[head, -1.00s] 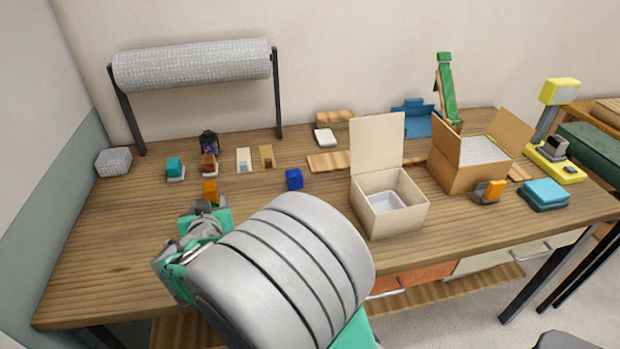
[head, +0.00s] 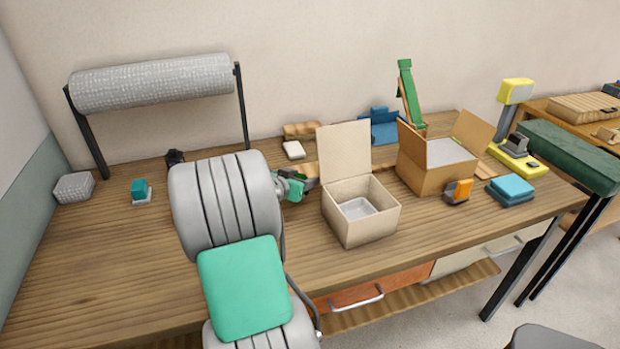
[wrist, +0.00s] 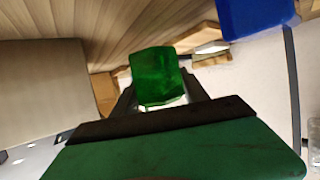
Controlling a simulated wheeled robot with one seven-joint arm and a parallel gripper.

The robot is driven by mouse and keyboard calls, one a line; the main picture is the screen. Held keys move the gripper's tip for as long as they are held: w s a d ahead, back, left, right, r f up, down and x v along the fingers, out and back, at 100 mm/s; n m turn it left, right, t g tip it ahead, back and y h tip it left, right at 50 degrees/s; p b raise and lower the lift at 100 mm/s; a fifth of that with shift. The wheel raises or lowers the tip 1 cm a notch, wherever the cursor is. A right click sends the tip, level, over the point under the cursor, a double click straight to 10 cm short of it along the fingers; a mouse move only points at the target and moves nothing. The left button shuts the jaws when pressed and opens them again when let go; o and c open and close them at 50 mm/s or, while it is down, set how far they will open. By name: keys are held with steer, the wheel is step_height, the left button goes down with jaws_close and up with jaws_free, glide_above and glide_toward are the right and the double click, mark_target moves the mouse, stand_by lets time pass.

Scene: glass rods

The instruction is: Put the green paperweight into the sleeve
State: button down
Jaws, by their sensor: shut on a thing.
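The green paperweight (wrist: 157,75) is a glassy, translucent green block in the wrist view. My gripper (wrist: 160,98) is shut on it, with a dark finger at each side. In the head view my gripper (head: 303,186) is above the table, just left of the open cream box (head: 362,226); the paperweight is hard to make out there. A pale, open-topped insert (head: 357,207) sits inside the cream box. I cannot tell whether this is the sleeve. My arm hides the table's middle left.
A teal block (head: 139,188) sits at left. A roll on a stand (head: 150,82) is behind. The front left tabletop is clear.

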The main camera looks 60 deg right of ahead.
steer(key=d, duration=0.4)
steer(key=shift+d, duration=0.3)
step_height(320, 180, down, 4)
steer(key=shift+r+p, duration=0.25)
steer(key=shift+p, duration=0.15)
steer(key=c, duration=1)
jaws_free()
steer(key=shift+f, duration=0.15)
steer(key=shift+c, duration=0.2)
steer(key=o, duration=0.4)
steer(key=shift+o, duration=0.2)
